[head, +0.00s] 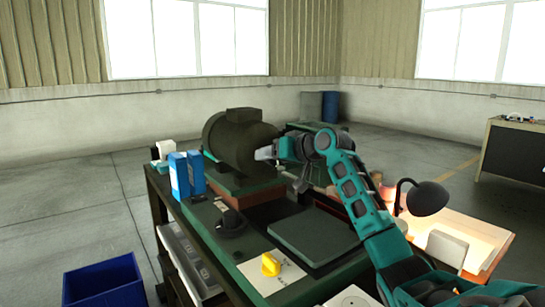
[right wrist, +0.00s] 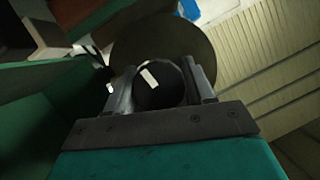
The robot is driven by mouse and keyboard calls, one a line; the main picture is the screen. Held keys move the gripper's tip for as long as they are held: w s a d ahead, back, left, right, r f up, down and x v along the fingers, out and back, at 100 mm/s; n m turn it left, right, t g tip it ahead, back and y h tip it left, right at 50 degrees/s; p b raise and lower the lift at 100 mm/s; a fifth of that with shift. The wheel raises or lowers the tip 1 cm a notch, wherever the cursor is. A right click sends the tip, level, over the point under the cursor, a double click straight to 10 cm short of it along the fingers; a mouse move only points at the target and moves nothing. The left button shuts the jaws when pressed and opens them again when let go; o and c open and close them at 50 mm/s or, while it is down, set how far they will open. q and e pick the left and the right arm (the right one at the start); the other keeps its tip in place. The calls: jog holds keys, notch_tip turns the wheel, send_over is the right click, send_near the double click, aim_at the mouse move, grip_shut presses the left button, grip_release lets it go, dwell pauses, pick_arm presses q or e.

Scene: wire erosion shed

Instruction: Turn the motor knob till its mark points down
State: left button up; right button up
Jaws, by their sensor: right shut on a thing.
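The large dark motor (head: 238,143) sits on a reddish-brown block on the bench. My right gripper (head: 266,153) is at the motor's right-hand end, which it partly hides in the head view. In the right wrist view, the gripper (right wrist: 158,88) is shut on the round dark motor knob (right wrist: 162,96), with one finger on each side. The knob's white mark (right wrist: 149,77) shows as a short bar, left of and above the knob's middle in that picture. The motor's dark round body (right wrist: 185,38) is behind it. The knob is hidden in the head view. My left gripper is not in view.
Blue boxes (head: 179,175) stand left of the motor. A black knob-like part (head: 231,222) and a yellow knob (head: 271,264) on a white plate are nearer on the bench. A flat dark green plate (head: 313,236) lies below my right arm. A black lamp (head: 427,198) is at the right.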

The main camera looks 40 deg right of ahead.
jog(key=shift+m, duration=0.4)
jog(key=shift+r, duration=0.1)
jog(key=o, duration=1)
